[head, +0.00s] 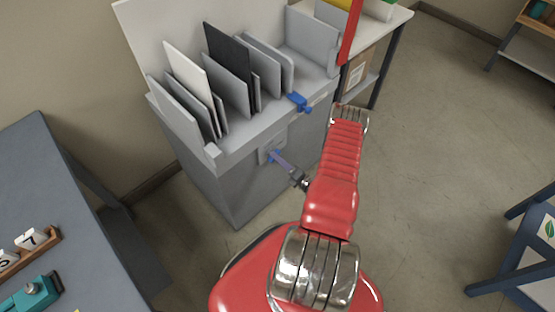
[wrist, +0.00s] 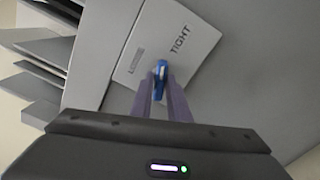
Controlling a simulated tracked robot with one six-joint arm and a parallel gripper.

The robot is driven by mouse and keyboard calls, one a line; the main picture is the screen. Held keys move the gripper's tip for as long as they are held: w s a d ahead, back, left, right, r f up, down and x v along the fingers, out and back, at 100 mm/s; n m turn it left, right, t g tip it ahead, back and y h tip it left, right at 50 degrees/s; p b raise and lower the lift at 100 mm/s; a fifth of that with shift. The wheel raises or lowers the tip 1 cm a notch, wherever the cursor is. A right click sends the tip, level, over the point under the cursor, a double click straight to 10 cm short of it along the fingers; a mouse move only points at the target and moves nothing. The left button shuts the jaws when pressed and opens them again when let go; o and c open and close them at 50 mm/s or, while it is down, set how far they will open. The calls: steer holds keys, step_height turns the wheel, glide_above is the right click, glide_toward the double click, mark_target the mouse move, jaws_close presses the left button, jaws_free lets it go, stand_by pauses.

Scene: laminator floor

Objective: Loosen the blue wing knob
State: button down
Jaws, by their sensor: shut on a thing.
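The blue wing knob (wrist: 161,70) sits on a light plate (wrist: 190,30) marked "TIGHT" on the front of a grey cabinet. My gripper (wrist: 162,82) is shut on the knob, with one purple-grey finger on each side of it. In the head view, my gripper (head: 278,160) reaches the knob at the cabinet front, and the fingers hide most of the knob there. The plate's other marking is too small to read.
The grey cabinet (head: 205,185) holds several upright grey, white and black panels on top. A second blue part (head: 299,102) sticks out at its upper right edge. A blue-grey table (head: 60,190) stands at left. Open floor (head: 430,180) lies to the right.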

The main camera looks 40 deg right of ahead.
steer(key=n, duration=1.3)
steer(key=shift+s+f, duration=0.1)
steer(key=shift+f, duration=0.1)
steer(key=shift+n, duration=0.4)
steer(key=c, duration=1.8)
jaws_free()
steer(key=shift+r, duration=0.1)
steer(key=shift+o, duration=0.2)
steer(key=s, duration=1.3)
steer(key=shift+s+d, duration=0.2)
steer(key=shift+s, duration=0.15)
